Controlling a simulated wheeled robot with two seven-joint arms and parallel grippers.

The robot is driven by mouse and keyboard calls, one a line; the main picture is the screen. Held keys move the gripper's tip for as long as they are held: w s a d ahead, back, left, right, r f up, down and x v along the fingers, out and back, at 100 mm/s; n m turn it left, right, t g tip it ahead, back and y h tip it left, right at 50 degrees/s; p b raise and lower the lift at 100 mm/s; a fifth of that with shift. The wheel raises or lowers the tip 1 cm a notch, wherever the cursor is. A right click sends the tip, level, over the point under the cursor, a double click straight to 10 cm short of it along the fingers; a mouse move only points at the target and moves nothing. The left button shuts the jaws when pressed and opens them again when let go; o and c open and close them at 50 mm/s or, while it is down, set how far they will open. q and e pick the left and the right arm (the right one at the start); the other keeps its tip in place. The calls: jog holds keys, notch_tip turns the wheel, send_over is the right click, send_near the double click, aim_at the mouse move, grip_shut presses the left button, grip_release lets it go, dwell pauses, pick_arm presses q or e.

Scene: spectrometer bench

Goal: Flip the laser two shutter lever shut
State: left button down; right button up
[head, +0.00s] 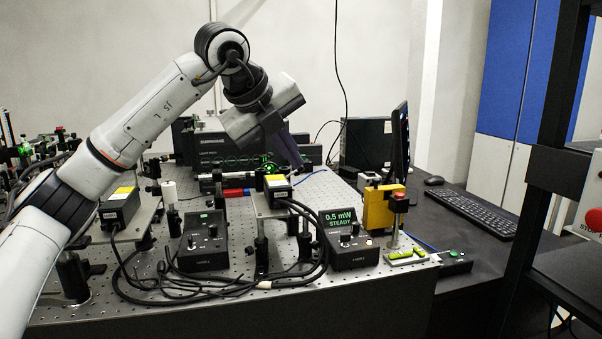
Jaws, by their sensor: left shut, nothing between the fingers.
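The likely laser two head (278,190) is a small black box with a yellow label on a raised mount near the bench middle. Its shutter lever is too small to make out. The controller (352,252), whose small label looks like laser 2, stands at the right front and its screen reads "0.5 mW STEADY". My left gripper (290,155) is above and behind the laser head in the picture, pointing down, shut and empty. I cannot tell whether it touches anything. My right gripper is out of view.
Another laser head (119,210) and controller (203,243) stand to the left. Black cables (215,290) loop across the front of the perforated bench. A yellow block (379,208) and a red-topped post (399,205) stand right. A keyboard (475,210) lies on the side desk.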

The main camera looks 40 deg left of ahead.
aim_at(302, 169)
pick_arm(q)
jog(key=w+a+f+p, duration=0.1)
jog(key=w+a+f, duration=0.2)
jog(key=w+f, duration=0.2)
jog(key=shift+w, duration=1.15)
jog(key=shift+f, duration=0.1)
